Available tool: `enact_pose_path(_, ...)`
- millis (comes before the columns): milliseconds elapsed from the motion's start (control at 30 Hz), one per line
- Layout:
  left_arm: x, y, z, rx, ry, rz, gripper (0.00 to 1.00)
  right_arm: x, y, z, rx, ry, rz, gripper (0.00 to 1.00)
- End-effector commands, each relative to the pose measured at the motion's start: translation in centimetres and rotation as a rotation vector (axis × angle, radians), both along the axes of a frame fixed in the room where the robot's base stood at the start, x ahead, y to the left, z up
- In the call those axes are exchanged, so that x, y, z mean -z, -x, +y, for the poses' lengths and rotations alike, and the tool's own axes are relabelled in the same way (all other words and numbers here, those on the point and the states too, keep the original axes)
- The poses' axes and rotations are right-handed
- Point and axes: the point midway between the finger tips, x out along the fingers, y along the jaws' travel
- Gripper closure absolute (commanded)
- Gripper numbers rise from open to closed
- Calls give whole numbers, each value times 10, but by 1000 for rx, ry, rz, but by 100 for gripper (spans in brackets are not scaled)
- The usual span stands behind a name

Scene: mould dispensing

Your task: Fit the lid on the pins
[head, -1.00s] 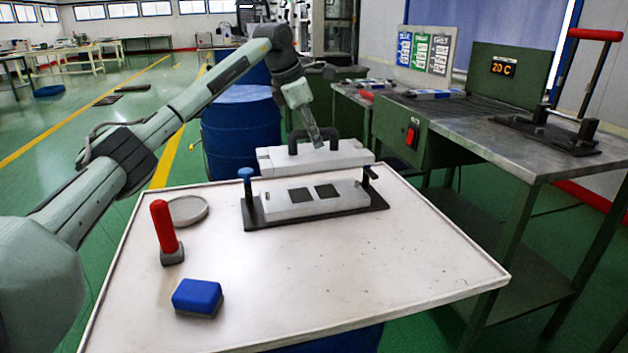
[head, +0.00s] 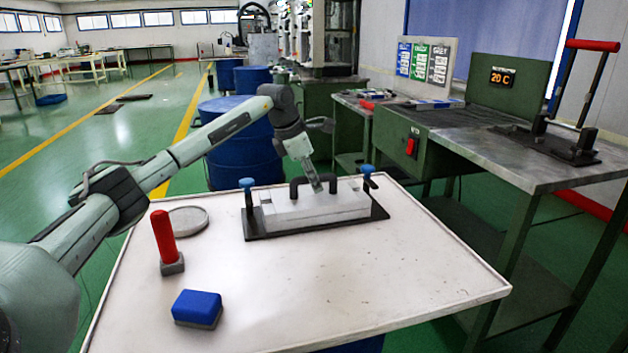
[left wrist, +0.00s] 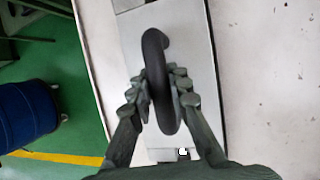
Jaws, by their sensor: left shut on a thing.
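The lid (head: 345,205) is a pale grey slab with a black arched handle (head: 296,184). It lies over the mould, between two blue-topped pins (head: 247,186) (head: 367,172) that stand on the black base plate (head: 285,233). It hides the mould's two dark squares. I cannot tell whether it rests fully down or sits slightly above. My left gripper (head: 321,186) is shut on the handle. In the left wrist view, the fingers (left wrist: 160,95) grip both sides of the handle, above the lid (left wrist: 204,75). My right gripper is not in view.
A metal bench (head: 560,172) with a lever press (head: 585,110) stands at right.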

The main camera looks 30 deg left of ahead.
Motion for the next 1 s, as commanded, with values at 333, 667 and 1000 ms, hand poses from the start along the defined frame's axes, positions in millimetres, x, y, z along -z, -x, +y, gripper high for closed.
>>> enact_pose_path(333, 2, 0, 0, 0, -1, 1, 62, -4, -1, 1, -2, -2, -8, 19)
enact_pose_path(667, -4, 1, 1, 0, 0, -1, 62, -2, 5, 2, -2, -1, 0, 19)
enact_pose_path(1000, -62, 27, 8, -1, -2, -5, 62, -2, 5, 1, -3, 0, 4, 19)
